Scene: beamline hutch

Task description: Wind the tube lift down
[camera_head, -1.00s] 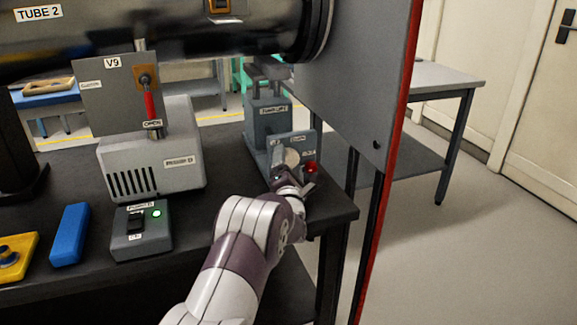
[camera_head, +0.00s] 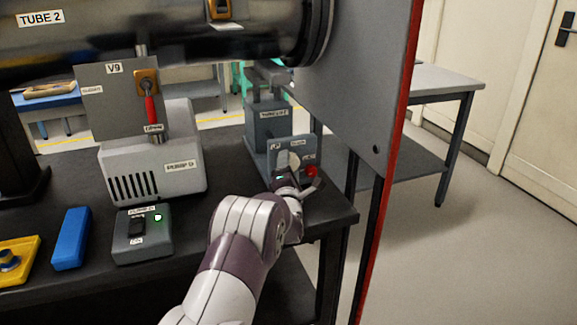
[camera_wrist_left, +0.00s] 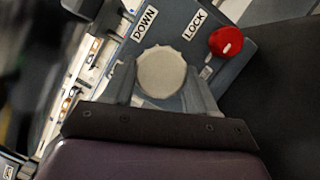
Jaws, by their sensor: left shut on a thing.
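The tube lift (camera_head: 268,118) is a grey-blue unit at the right end of the black bench, under the end of the dark tube (camera_head: 150,40). A pale round knob (camera_wrist_left: 162,72) sits on its front panel, below a DOWN label in the left wrist view. A red knob (camera_wrist_left: 226,42) with a white mark sits beside the LOCK label; it also shows in the head view (camera_head: 312,171). My left gripper (camera_wrist_left: 162,80) has its fingers on both sides of the pale knob and is shut on it. My right gripper is not in view.
A grey pump box (camera_head: 150,160) and a small switch box (camera_head: 142,235) with a green light stand left of my arm. A grey upright panel (camera_head: 350,80) with a red edge stands right of the lift. The bench's front right corner is bare.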

